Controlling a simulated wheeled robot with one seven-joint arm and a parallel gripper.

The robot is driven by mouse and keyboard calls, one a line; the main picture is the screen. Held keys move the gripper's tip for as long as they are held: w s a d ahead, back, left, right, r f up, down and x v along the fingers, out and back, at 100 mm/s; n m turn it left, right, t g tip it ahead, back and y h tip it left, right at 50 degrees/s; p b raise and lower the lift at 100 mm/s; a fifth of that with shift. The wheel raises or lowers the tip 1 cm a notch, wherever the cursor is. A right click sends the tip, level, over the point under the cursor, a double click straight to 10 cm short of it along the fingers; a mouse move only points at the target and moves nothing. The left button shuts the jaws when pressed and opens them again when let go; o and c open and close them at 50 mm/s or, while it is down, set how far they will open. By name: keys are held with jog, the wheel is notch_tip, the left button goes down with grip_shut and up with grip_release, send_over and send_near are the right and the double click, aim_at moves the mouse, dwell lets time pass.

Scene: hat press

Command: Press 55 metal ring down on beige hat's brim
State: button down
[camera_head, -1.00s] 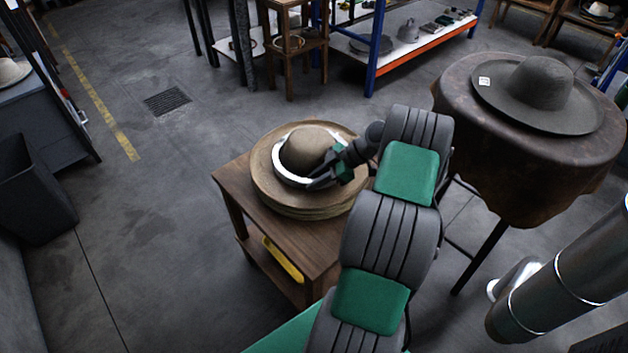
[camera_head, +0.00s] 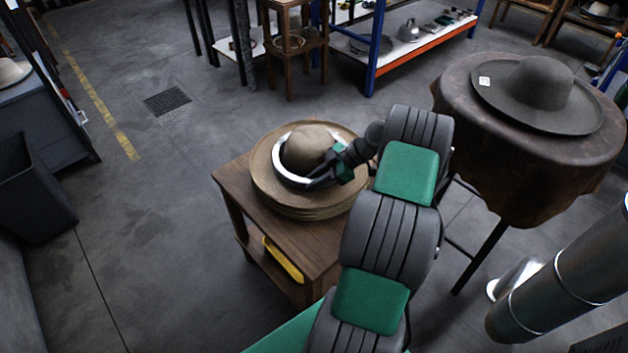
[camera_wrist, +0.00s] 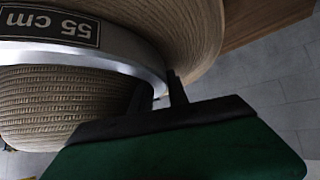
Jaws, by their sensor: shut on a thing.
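The beige hat (camera_head: 308,147) lies crown up on top of a stack of similar hats on a small wooden table. The metal ring (camera_head: 281,172) is around its crown, low down near the brim (camera_head: 262,187). In the wrist view the ring (camera_wrist: 128,50) carries a black "55 cm" label (camera_wrist: 48,26), with woven straw (camera_wrist: 60,100) on both sides of it. My gripper (camera_head: 322,181) is shut on the ring's near right side; its fingers also show in the wrist view (camera_wrist: 160,92). I cannot tell whether the ring touches the brim all round.
The wooden table (camera_head: 234,178) has a yellow object (camera_head: 283,260) on its lower shelf. A round table with a dark cover (camera_head: 520,170) and a grey hat (camera_head: 540,90) stands at the right. A dark bin (camera_head: 30,195) stands at the left. The floor between is clear.

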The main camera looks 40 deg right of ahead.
dwell(0.4)
jog(key=shift+r+p, duration=0.45)
jog(key=shift+r, duration=0.35)
notch_tip(320, 180, up, 12)
jog(key=p, duration=0.7)
jog(key=shift+w, duration=0.1)
dwell(0.4)
